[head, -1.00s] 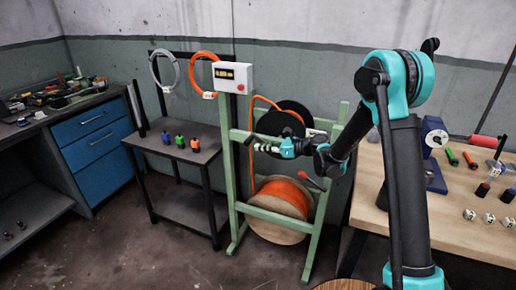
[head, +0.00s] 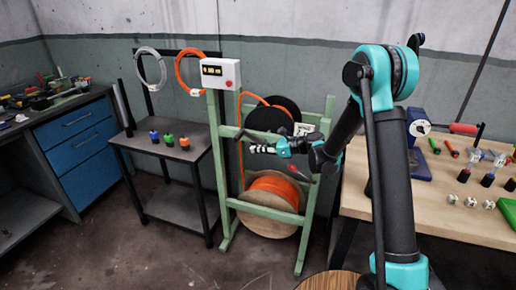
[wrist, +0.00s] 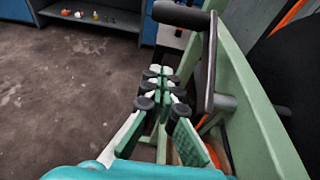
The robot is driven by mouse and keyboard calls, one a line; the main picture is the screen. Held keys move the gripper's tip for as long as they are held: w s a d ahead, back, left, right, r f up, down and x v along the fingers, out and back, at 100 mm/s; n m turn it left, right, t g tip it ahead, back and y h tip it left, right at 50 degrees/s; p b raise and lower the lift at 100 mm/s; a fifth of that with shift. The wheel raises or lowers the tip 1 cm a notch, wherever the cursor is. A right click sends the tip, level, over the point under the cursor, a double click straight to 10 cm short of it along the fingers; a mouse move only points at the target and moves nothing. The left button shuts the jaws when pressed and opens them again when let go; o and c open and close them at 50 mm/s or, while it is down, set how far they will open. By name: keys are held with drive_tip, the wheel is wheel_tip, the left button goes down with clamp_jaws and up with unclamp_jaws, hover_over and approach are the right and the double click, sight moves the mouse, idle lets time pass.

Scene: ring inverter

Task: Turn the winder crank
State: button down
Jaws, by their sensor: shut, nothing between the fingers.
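The winder is a green frame (head: 222,190) holding a black reel (head: 262,119) above a wooden drum of orange cable (head: 270,190). A dark crank (head: 242,134) shows at the frame's left post, just above my gripper. In the wrist view, the grey crank arm (wrist: 211,65) with its black handle (wrist: 181,15) stands just right of and beyond my fingers. My gripper (head: 251,148) is shut and empty, reaching left in front of the frame. Its fingertips also show in the wrist view (wrist: 163,73), below the handle; I cannot tell whether they touch the crank.
A white meter box (head: 221,72) with a red button tops the left post. A dark side table (head: 190,152) with small coloured items stands left. A wooden workbench (head: 430,195) lies right, and a blue drawer unit (head: 80,145) far left. The floor in front is open.

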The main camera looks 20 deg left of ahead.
drive_tip(key=x, duration=0.7)
drive_tip(key=shift+d+r, duration=0.15)
drive_tip(key=shift+r, duration=0.9)
drive_tip(key=shift+d+r, duration=0.2)
drive_tip(key=shift+r, duration=0.85)
drive_tip(key=shift+d+r, duration=0.2)
drive_tip(key=shift+r, duration=0.5)
drive_tip(key=d+f, duration=0.2)
drive_tip(key=d, duration=0.7)
drive_tip(key=shift+s+f, duration=0.2)
drive_tip(key=shift+s, duration=0.2)
